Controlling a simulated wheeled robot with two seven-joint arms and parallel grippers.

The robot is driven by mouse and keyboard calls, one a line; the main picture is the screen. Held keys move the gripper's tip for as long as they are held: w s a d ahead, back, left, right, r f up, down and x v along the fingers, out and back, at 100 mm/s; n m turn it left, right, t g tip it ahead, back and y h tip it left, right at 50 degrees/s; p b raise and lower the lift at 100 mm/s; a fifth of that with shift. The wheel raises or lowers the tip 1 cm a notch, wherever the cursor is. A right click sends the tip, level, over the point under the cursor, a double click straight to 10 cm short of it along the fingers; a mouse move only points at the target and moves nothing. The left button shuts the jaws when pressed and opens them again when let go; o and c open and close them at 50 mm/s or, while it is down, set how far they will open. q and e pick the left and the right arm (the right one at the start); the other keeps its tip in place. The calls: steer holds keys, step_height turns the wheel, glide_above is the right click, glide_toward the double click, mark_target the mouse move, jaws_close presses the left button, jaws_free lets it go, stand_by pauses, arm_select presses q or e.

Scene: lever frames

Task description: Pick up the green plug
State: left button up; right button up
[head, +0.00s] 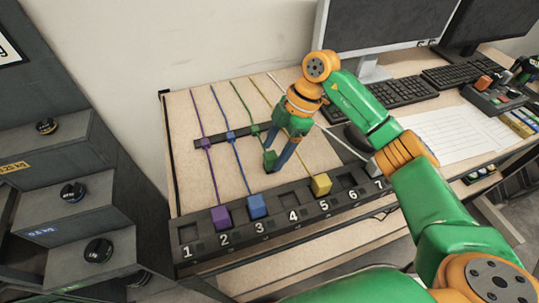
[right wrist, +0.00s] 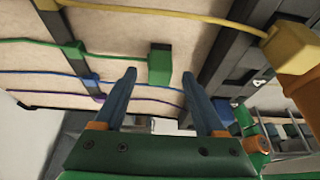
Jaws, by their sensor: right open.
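The green plug (head: 270,160) is a small green block on its green cable (head: 243,98), lying on the wooden board above the numbered strip (head: 268,230). My right gripper (head: 272,157) is open and reaches down over the plug from above. In the right wrist view the green plug (right wrist: 160,64) appears between the two fingertips of the open gripper (right wrist: 160,76), with a gap on each side. I cannot tell how deep it sits between them. In the head view the fingers partly cover the plug's surroundings. My left gripper is not in view.
A purple plug (head: 221,217), a blue plug (head: 257,205) and a yellow plug (head: 320,184) sit in the numbered strip. A dark cable bar (head: 212,141) crosses the board. A keyboard (head: 400,92), a monitor and paper (head: 447,135) lie right; weight boxes (head: 65,200) stand left.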

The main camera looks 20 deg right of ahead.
steer(key=shift+x, duration=1.15)
steer(key=shift+f, duration=0.2)
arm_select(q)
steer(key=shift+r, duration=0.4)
arm_select(e)
jaws_close()
